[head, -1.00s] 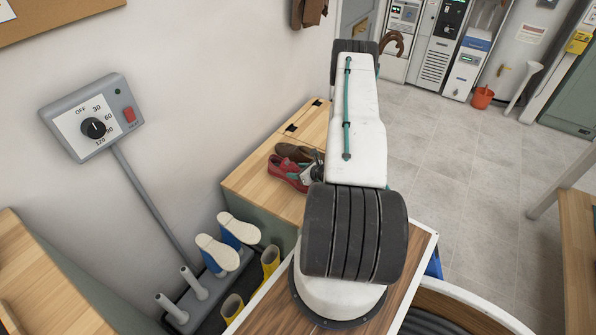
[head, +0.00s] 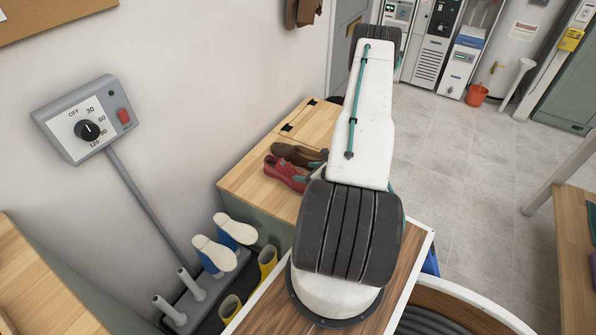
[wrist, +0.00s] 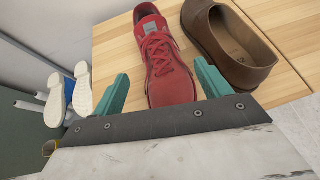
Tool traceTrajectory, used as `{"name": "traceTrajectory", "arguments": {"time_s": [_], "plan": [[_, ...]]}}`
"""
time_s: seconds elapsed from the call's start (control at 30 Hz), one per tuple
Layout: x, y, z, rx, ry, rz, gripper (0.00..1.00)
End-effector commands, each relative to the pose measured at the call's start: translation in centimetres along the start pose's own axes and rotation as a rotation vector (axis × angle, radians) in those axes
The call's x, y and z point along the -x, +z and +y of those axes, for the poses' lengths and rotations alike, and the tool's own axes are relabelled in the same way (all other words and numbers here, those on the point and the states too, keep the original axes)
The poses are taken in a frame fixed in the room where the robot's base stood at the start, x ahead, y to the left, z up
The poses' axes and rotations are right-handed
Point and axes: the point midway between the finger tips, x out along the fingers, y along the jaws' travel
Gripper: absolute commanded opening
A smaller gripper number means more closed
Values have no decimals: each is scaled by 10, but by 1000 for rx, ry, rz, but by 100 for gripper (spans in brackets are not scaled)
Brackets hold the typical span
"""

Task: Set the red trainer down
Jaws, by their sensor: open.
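The red trainer (head: 287,173) rests on the wooden bench top, beside a brown shoe. In the wrist view the red trainer (wrist: 165,62) lies with its laces up and its near end between my gripper's two teal fingers. My gripper (wrist: 158,92) is open, with a gap between each finger and the shoe.
The brown shoe (wrist: 225,45) sits close to the right of the trainer, near the right finger. The wooden bench (head: 250,180) has bare top around the shoes. A boot rack with white-soled shoes (head: 214,253) and yellow boots (head: 267,262) stands in front of it.

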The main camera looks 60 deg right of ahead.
Motion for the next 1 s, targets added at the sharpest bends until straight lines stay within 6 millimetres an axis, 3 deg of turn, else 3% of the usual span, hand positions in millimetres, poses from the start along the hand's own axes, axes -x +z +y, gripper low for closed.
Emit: {"name": "traceTrajectory", "arguments": {"time_s": [0.2, 0.37, 0.47, 0.57, 0.7, 0.8, 1.0], "plan": [[35, 0, -1, -2, -2, 0, 76], [41, 14, 2, 29, 22, -9, 76], [37, 56, 13, 119, 97, -36, 76], [32, 122, 40, 270, 226, -77, 76], [38, 217, 100, 520, 443, -136, 76], [52, 272, 152, 699, 598, -172, 76], [102, 350, 254, 1061, 889, -224, 76]]}}
